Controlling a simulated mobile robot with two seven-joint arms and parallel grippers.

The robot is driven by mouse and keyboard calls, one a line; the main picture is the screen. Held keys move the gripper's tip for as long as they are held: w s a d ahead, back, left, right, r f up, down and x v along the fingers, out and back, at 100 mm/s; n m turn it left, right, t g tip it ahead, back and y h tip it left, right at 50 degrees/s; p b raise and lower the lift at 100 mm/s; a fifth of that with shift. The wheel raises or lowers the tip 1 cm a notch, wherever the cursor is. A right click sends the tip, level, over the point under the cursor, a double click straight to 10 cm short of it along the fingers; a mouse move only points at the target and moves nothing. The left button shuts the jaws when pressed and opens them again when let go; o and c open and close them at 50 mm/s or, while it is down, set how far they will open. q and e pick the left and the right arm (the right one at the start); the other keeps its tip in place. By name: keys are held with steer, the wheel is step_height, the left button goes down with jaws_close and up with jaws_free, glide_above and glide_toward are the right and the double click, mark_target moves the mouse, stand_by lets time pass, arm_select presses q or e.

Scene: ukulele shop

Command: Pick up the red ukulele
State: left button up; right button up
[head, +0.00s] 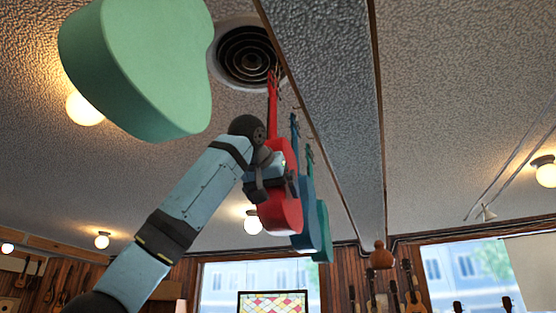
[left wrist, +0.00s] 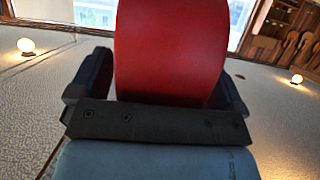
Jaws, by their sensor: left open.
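The red ukulele (head: 281,215) hangs by its neck from the ceiling beam, first in a row of hanging ukuleles. My left gripper (head: 276,184) is raised beside its body in the head view. In the left wrist view, the red body (left wrist: 168,50) fills most of the space between the two fingers of my left gripper (left wrist: 160,82). The fingers are open, one on each side of the body, with a small gap showing at the left. I cannot tell whether the right finger touches it. My right gripper is not in view.
A blue ukulele (head: 306,220) and a teal one (head: 322,232) hang just behind the red one. A large green ukulele body (head: 135,70) hangs close at upper left. The ceiling beam (head: 330,90) runs above. More instruments hang on the far wall.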

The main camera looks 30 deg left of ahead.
arm_select(q)
steer(key=shift+s+d+r, duration=0.1)
steer(key=shift+s+d, duration=0.05)
steer(key=shift+s, duration=0.05)
steer(key=shift+c, duration=0.3)
steer(key=shift+s, duration=0.1)
steer(key=c, duration=1.5)
steer(key=shift+c, duration=0.3)
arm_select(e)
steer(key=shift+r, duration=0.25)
arm_select(q)
steer(key=shift+r, duration=0.1)
steer(key=shift+r, duration=0.45)
steer(key=s+a+b, duration=0.1)
steer(key=s+a, duration=0.1)
steer(key=a, duration=0.7)
steer(key=s+a+b, duration=0.2)
steer(key=a, duration=0.6)
steer(key=shift+a+r, duration=0.2)
steer(key=shift+a, duration=0.2)
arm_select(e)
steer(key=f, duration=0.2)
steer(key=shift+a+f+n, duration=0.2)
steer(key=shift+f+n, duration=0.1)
